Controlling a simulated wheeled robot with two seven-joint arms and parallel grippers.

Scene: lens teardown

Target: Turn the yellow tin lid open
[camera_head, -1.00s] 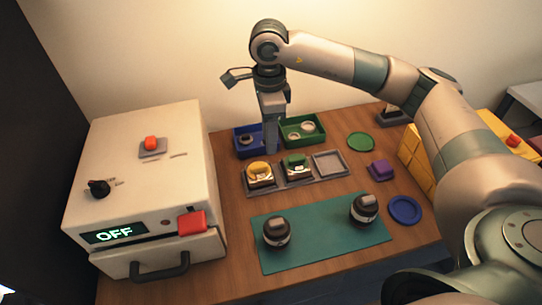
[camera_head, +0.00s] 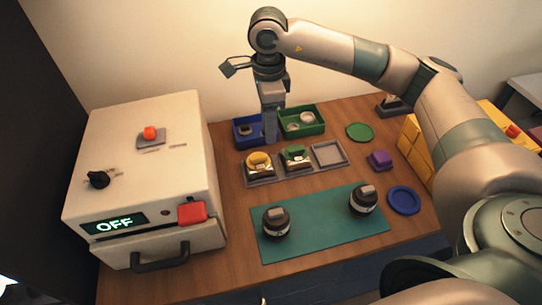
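The tin with the yellow lid (camera_head: 258,160) stands in the left compartment of a grey three-part tray (camera_head: 262,181). A tin with a green lid (camera_head: 296,153) stands in the middle compartment; the right one is empty. My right gripper (camera_head: 271,138) points down from above, in front of the blue and green bins and just behind the yellow-lidded tin in the picture. It appears apart from the lid. Its fingers look like one narrow shape, so their opening cannot be made out. My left gripper is not recognisable in view.
A white box machine (camera_head: 150,190) reading OFF stands at left. A teal mat (camera_head: 320,225) holds two dark jars (camera_head: 276,223). A blue bin (camera_head: 240,139) and green bin (camera_head: 318,128) stand behind the tray. A purple block (camera_head: 380,159) and blue disc (camera_head: 404,200) lie at right.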

